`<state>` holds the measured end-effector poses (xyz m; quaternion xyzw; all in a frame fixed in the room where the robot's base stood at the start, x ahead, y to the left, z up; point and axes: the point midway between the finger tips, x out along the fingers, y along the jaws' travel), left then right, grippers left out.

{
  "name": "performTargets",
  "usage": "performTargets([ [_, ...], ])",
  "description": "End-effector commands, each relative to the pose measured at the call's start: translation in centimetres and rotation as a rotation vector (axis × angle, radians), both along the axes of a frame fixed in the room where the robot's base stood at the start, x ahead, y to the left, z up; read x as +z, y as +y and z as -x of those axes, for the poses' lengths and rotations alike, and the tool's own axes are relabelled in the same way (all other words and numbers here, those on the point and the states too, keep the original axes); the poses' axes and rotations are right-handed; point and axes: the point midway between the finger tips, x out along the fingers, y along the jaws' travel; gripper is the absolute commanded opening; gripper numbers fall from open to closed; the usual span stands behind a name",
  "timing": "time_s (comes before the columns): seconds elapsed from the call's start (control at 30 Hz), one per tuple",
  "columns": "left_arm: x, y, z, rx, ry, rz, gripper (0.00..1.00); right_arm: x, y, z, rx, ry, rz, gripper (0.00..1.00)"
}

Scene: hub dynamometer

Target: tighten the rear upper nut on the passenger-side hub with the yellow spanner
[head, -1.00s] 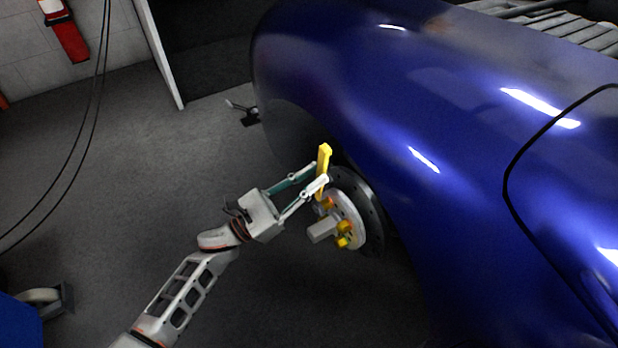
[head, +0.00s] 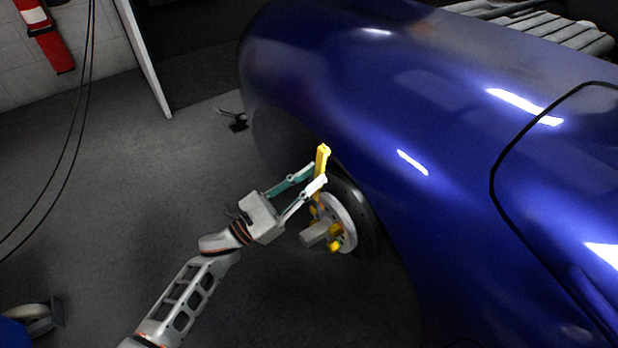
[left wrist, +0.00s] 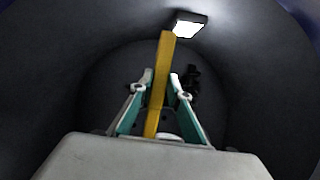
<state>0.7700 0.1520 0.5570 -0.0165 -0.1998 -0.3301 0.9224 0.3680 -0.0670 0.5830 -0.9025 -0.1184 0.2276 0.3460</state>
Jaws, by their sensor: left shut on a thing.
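My left gripper (head: 317,181) is shut on the yellow spanner (head: 323,158), which stands roughly upright. The spanner also shows between the fingers in the left wrist view (left wrist: 161,80). Its lower end is at the upper part of the hub (head: 340,222), in front of the dark disc (head: 362,210). I cannot tell whether it sits around a nut. Yellow nuts (head: 335,244) show on the hub face around a grey central stub (head: 314,234). The rear upper nut is not clear behind the spanner and fingers. My right gripper is not in view.
The blue car body (head: 400,110) overhangs the hub closely above and to the right. Dark cables (head: 85,120) hang at the left. A small stand (head: 236,122) is on the floor behind. The grey floor (head: 120,220) at left is mostly clear.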

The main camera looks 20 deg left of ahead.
Motion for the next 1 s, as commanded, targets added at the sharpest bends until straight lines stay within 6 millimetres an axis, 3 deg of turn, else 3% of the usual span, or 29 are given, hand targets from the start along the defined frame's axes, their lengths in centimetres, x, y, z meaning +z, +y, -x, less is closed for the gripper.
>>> performTargets([
  [0.4, -0.6, -2.6, 2.0, -0.002, -0.132, -0.166, 0.0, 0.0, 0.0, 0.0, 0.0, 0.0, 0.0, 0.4],
  [0.8, -0.7, -2.9, 2.3, -0.002, -0.147, -0.184, 0.0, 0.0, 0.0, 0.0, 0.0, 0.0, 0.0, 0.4],
  [1.0, -1.5, -4.2, 3.3, -0.002, -0.217, -0.275, 0.0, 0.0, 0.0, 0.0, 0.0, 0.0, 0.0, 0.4],
])
